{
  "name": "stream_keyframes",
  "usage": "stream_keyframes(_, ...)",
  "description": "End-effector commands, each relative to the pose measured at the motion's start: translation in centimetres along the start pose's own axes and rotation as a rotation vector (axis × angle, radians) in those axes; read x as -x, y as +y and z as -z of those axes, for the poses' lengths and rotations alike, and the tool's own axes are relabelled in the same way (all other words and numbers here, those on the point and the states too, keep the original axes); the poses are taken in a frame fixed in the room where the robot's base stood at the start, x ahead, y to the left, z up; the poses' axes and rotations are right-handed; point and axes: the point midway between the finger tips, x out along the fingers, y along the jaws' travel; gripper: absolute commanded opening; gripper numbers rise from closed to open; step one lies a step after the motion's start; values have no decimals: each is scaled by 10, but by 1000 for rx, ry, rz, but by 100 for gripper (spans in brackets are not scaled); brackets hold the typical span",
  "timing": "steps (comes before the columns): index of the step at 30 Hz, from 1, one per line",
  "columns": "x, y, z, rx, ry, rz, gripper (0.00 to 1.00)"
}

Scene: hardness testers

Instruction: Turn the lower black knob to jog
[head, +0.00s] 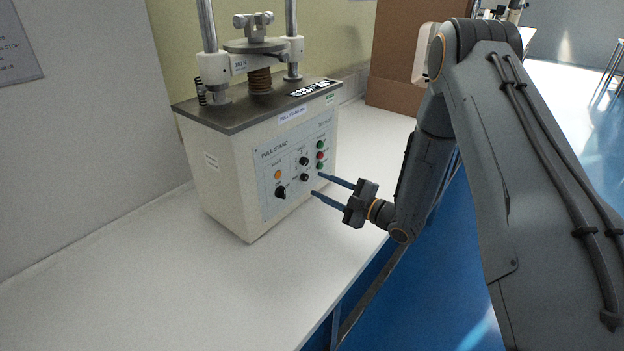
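The pull stand (225,190) is a cream box with a grey control panel (264,160) facing right. Two small black knobs sit one above the other mid-panel: an upper one (304,161) and a lower black knob (304,177). A larger black knob (280,192) sits at the panel's lower left. The knob labels are too small to read, so the setting cannot be told. My gripper (318,184) is open and empty. Its two blue-grey fingers point left at the panel, just right of the lower small knob. They appear apart from it.
An orange light (278,175) sits above the larger knob. Green and red buttons (320,155) line the panel's right side, near my upper finger. The white bench (200,295) is clear in front. A brown board (395,65) stands behind.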

Motion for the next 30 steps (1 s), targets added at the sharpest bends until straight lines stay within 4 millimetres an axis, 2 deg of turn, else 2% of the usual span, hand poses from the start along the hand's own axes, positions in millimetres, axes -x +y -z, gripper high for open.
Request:
stream_keyframes(3, -20, 1, 2, 1, 2, 1, 37)
stream_keyframes(9, -41, 1, 1, 0, -1, 1, 37)
stream_keyframes(20, -47, 0, 0, -1, -2, 0, 37)
stream_keyframes(27, -47, 0, 0, -1, -2, 0, 0)
stream_keyframes(30, -47, 0, 0, -2, -2, 0, 0)
